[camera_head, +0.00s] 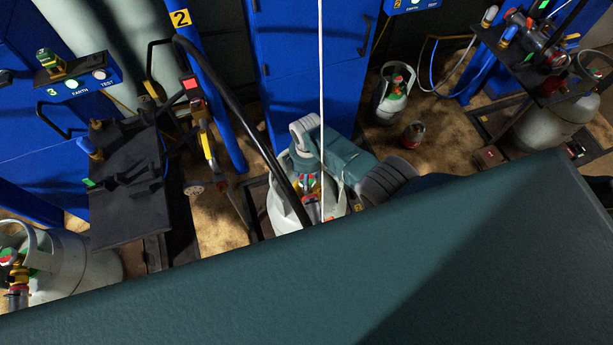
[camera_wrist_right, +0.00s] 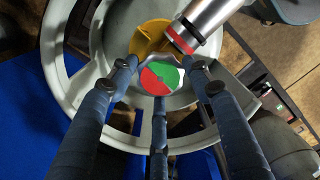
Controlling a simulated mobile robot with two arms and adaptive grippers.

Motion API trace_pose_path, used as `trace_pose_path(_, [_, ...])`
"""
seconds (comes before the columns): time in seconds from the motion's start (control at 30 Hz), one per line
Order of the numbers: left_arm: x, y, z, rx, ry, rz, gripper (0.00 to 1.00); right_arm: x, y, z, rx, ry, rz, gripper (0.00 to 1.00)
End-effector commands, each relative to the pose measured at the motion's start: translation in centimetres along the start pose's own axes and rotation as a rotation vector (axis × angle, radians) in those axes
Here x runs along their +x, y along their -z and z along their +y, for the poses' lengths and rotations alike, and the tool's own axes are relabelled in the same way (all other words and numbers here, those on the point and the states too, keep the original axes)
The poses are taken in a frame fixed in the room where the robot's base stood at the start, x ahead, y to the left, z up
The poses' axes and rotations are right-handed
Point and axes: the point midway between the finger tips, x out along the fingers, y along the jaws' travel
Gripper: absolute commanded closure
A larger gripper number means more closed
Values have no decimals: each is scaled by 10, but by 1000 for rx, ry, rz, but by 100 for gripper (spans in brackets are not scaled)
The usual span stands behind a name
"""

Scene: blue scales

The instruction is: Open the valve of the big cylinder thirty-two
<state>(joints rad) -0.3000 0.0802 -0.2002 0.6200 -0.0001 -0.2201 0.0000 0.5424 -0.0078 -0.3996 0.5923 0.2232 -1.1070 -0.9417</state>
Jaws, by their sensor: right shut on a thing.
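A big light-grey cylinder (camera_head: 283,211) stands upright in the middle of the head view, with its top partly hidden by my right arm. No thirty-two can be read on it. In the wrist view its round collar (camera_wrist_right: 52,58) surrounds a valve with a red-and-green face (camera_wrist_right: 159,77). A yellow part (camera_wrist_right: 150,37) and a silver fitting with a red band (camera_wrist_right: 208,20) sit beside the valve. My right gripper (camera_wrist_right: 160,88) has its blue fingers around the valve knob and is shut on it. In the head view my right gripper (camera_head: 308,185) is inside the collar. My left gripper is not in view.
A black hose (camera_head: 240,120) runs down to the middle cylinder. Other grey cylinders stand at the lower left (camera_head: 75,268), at the back (camera_head: 392,98) and at the right (camera_head: 560,122). A dark stand (camera_head: 130,215) is left of the middle cylinder. Blue cabinets (camera_head: 305,60) close off the back.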

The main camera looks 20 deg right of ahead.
Motion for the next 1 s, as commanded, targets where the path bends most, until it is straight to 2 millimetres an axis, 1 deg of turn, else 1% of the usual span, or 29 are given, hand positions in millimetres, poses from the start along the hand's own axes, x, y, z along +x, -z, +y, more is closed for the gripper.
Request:
trace_pose_path(0.03, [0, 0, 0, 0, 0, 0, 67, 5, -9, -6, -2, 14, -19, 77])
trace_pose_path(0.37, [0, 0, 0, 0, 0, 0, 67, 5, -11, -4, -3, 12, -22, 77])
trace_pose_path(0.4, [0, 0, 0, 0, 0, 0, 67, 5, -11, -4, -2, 12, -22, 45])
trace_pose_path(0.47, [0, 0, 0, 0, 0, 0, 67, 4, -11, -4, -2, 11, -21, 33])
trace_pose_path(0.87, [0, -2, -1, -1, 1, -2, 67, 1, -5, -1, -3, 3, -9, 32])
trace_pose_path(1.0, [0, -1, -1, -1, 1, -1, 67, -6, -4, 0, -2, 2, -7, 32])
